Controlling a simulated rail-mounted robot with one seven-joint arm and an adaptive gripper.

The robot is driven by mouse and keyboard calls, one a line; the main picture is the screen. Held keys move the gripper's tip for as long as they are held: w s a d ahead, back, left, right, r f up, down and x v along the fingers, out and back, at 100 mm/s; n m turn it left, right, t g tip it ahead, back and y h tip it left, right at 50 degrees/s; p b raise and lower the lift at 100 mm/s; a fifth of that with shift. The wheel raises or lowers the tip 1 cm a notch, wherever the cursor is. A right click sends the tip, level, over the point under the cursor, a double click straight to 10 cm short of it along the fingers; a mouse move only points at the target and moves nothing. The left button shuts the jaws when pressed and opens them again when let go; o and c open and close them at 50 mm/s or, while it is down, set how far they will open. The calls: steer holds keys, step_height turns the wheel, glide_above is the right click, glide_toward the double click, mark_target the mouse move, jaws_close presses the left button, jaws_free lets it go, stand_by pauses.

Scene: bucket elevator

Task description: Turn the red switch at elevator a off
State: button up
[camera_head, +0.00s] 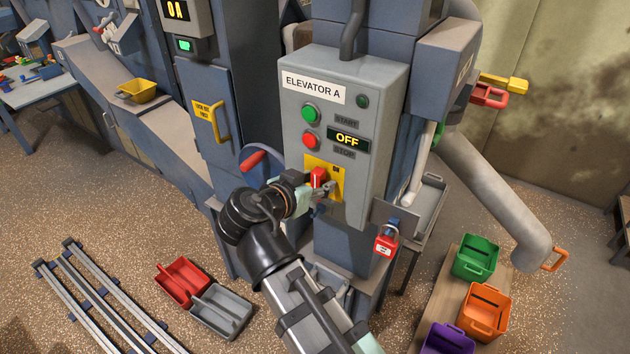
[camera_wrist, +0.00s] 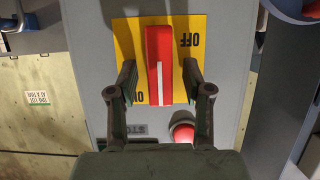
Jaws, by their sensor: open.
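The red switch (camera_head: 318,177) sits on a yellow plate low on the grey Elevator A panel (camera_head: 296,135). In the wrist view the red switch (camera_wrist: 159,50) is a long handle with a white stripe, standing upright in the picture. The plate (camera_wrist: 126,35) carries "OFF" at upper right and "ON" at lower left, both turned. My gripper (camera_wrist: 160,82) is open, with one finger on each side of the handle and a visible gap to each. In the head view my gripper (camera_head: 323,190) is at the switch and partly covers it and the plate.
Above the switch are a green START button (camera_head: 310,113), a red STOP button (camera_head: 310,139) and a display (camera_head: 348,139) reading "OFF". A red padlock (camera_head: 385,245) hangs to the right. A red-handled wheel (camera_head: 253,160) is close to the left. Coloured buckets stand at lower right.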

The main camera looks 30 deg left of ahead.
jaws_close()
steer(key=shift+a, duration=0.1)
stand_by(0.3)
steer(key=shift+a+n+h, duration=0.25)
steer(key=shift+n+h, duration=0.55)
steer(key=shift+n, duration=0.3)
steer(key=n+h, duration=0.1)
steer(key=n, duration=0.1)
steer(key=n+h, duration=0.1)
steer(key=shift+a+f+n+t, duration=0.1)
steer(key=shift+a+n+t, duration=0.1)
steer(key=shift+n+t, duration=0.15)
steer(key=n+h, duration=0.1)
steer(key=n, duration=0.1)
steer(key=n+t+h+p, duration=0.1)
steer(key=n, duration=0.2)
steer(key=f+n+t+h+p, duration=0.1)
steer(key=n, duration=0.1)
steer(key=shift+a+n+t, duration=0.1)
steer(key=shift+n+t, duration=0.15)
